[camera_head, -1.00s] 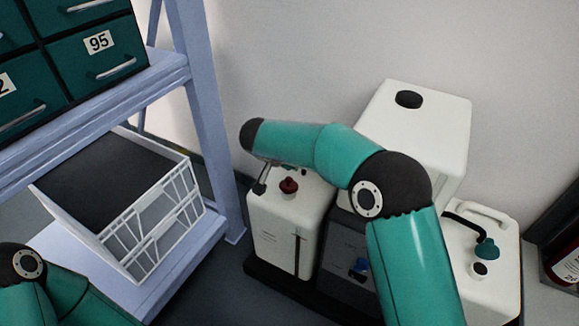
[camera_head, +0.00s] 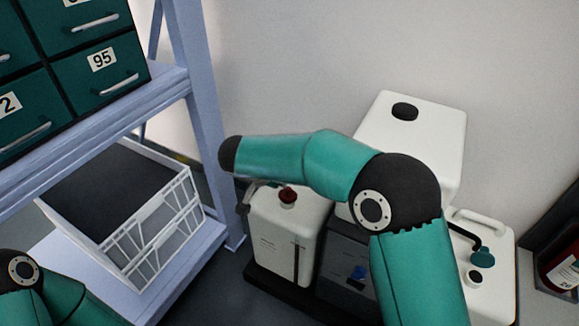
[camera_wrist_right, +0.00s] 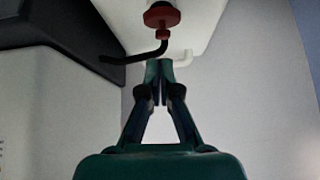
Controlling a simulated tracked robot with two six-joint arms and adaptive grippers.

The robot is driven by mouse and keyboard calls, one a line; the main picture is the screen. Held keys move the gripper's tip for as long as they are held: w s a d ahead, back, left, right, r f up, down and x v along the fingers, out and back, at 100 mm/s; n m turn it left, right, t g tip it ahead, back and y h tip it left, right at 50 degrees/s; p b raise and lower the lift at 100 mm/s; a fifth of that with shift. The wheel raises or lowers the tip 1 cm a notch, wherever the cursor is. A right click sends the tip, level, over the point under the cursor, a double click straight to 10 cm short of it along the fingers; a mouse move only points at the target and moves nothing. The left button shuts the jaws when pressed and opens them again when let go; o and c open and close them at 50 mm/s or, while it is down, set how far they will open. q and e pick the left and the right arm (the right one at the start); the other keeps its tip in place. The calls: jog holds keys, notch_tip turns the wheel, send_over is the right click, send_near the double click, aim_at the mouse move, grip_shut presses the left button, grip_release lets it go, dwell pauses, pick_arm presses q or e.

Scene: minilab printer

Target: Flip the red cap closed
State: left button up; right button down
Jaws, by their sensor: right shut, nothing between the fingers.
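The red cap (camera_head: 288,196) sits on top of the white canister (camera_head: 283,245) next to the shelf post. In the right wrist view the red cap (camera_wrist_right: 161,15) is at the top, with a thin, bent, dark red and black piece (camera_wrist_right: 160,47) by it. My right gripper (camera_wrist_right: 159,70) is shut and empty, its tips apart from the cap and just short of the bent piece in that picture. In the head view my right gripper (camera_head: 243,207) is small and partly hidden by its arm, left of the cap. My left gripper is out of view.
A larger white canister (camera_head: 430,130) stands behind my right arm. Another white canister (camera_head: 490,300) with a teal cap is at right, and a dark container (camera_head: 345,265) is between. A shelf post (camera_head: 205,120) and a white crate (camera_head: 150,240) are close on the left.

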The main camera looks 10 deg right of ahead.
jog(key=shift+s+a+f, duration=0.2)
jog(key=shift+s+a, duration=0.95)
jog(key=shift+a, duration=0.05)
